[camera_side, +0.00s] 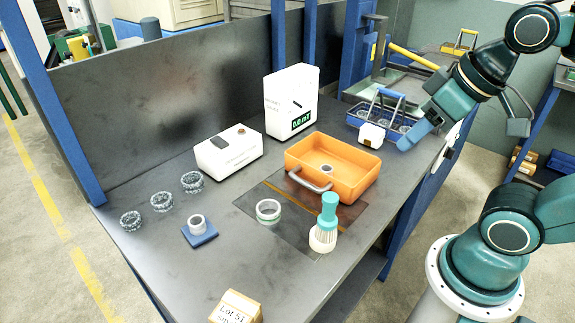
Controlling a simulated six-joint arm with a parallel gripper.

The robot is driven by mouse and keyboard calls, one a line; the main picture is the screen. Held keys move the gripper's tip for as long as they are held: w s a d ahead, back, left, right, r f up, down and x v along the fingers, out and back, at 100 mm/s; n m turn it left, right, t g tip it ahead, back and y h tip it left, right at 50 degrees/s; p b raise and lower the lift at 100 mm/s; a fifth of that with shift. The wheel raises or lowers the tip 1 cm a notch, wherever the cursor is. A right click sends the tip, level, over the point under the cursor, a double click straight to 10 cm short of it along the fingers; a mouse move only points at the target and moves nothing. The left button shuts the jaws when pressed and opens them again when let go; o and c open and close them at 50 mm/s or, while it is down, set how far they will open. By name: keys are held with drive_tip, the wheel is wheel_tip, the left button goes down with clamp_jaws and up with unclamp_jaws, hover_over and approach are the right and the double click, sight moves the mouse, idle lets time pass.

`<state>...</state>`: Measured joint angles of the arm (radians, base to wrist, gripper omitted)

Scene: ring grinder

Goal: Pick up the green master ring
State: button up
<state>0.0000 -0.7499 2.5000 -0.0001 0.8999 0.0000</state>
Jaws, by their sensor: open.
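A pale ring with a faint green tint (268,219) lies flat on the dark mat in the middle of the bench, left of the brush. It looks the most like the green master ring, but its colour is weak at this size. Another pale ring (197,229) stands on a small blue block to its left. My gripper (463,134) is open and empty at the upper right, near the bench's right edge and the blue basket. It is well away from both rings.
A teal-handled brush (325,228) stands upright. Several dark mottled rings (191,184) lie at the left. A white gauge (292,104), white box (228,150), blue basket (362,124) and labelled block (237,308) also occupy the bench.

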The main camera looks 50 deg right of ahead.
drive_tip(key=o, duration=0.7)
drive_tip(key=w+a+f+n+g+y, duration=0.1)
drive_tip(key=w+a+n+g, duration=0.1)
drive_tip(key=w+n, duration=0.4)
drive_tip(key=w+a+f+n+g, duration=0.15)
drive_tip(key=w+n, duration=0.25)
drive_tip(key=w, duration=0.4)
drive_tip(key=w+a+f+n, duration=0.2)
drive_tip(key=w+f, duration=0.1)
drive_tip(key=w+a+f+n+g, duration=0.1)
drive_tip(key=w+f+n, duration=0.2)
drive_tip(key=w+a+f+n+g, duration=0.1)
drive_tip(key=w+a+f+n, duration=0.1)
drive_tip(key=w+f+n, duration=0.1)
drive_tip(key=shift+w+a, duration=0.35)
drive_tip(key=shift+w, duration=0.05)
